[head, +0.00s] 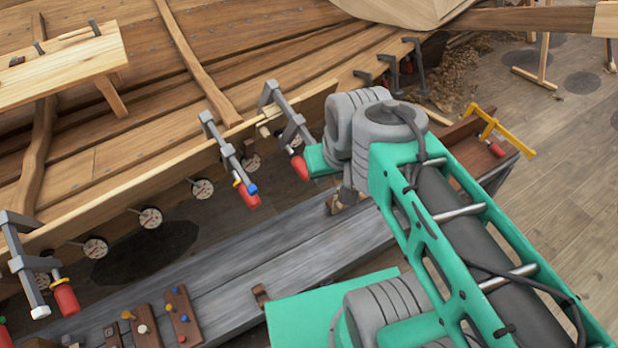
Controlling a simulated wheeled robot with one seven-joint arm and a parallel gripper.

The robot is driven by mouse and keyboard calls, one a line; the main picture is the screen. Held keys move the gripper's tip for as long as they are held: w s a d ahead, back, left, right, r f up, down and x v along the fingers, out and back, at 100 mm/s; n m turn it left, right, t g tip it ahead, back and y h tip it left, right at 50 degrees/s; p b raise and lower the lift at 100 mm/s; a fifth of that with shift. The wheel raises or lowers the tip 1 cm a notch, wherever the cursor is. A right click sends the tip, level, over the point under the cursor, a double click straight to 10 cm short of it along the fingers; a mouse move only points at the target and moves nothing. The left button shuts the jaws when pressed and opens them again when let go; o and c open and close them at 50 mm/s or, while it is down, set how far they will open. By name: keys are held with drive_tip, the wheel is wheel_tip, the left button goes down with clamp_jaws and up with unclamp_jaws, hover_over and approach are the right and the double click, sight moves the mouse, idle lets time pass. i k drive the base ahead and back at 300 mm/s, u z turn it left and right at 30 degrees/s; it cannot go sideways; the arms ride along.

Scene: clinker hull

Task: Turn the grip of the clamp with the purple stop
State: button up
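Several bar clamps with red grips hang along the hull's plank edge. The middle clamp (229,160) has a blue stop and a yellow piece above its red grip (249,197). The clamp to its right (288,115) has a red grip (299,167) close beside the green wrist part of my arm. The left clamp (24,265) has a red grip (66,297) and a yellow piece. I cannot make out a clearly purple stop on any of them. My gripper is largely hidden behind my arm's grey joints; its fingers cannot be told apart.
A grey plank bench (235,292) runs below the hull, with small brown boards of coloured pegs (182,316) on it. Round dials (151,217) hang under the hull edge. A yellow clamp (488,124) stands at the right. The floor at far right is open.

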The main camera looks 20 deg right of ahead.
sight(299, 162)
drive_tip(key=k, duration=1)
drive_tip(key=z, duration=1.05)
drive_tip(key=i, duration=0.9)
drive_tip(key=u, duration=2.7)
